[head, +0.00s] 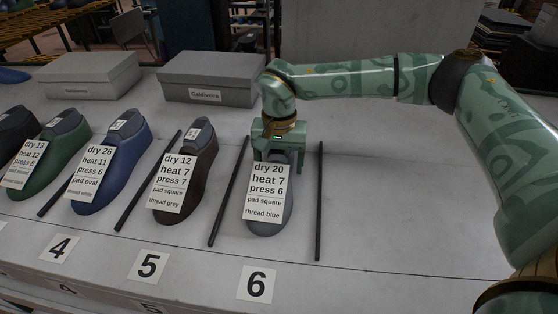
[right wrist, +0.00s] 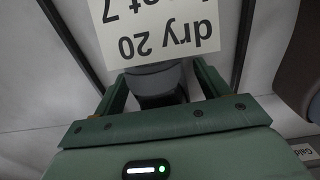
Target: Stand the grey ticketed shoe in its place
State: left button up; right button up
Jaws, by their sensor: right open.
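The grey ticketed shoe (head: 266,228) stands between two black rods above the card numbered 6, toe toward the front. Its white ticket (head: 265,192) reads dry 20, heat 7, press 6, pad square, thread blue. My right gripper (head: 279,150) is open at the shoe's back end, its fingers down on either side of the last's top. In the right wrist view the two green fingers flank the grey shoe (right wrist: 158,82), with a gap visible; whether either finger touches cannot be told. My left gripper is not in view.
Black rods (head: 229,190) and (head: 319,200) flank the shoe. A dark brown ticketed shoe (head: 200,155) stands at place 5, with blue and green ones further left. Two grey boxes (head: 208,78) sit behind. The table right of the last rod is bare.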

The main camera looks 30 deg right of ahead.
pick_arm(q)
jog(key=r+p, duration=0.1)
jog(key=p, duration=0.1)
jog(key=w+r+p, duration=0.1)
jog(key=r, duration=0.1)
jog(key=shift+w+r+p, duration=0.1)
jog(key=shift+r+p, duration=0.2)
jog(key=shift+p, duration=0.1)
pick_arm(e)
notch_tip(320, 180, up, 12)
jog(key=shift+r, duration=0.1)
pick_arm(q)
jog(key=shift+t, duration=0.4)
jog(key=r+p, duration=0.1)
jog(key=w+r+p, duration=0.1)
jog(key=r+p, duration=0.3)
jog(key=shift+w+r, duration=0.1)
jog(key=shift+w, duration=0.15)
pick_arm(e)
notch_tip(320, 180, up, 4)
jog(key=shift+r, duration=0.25)
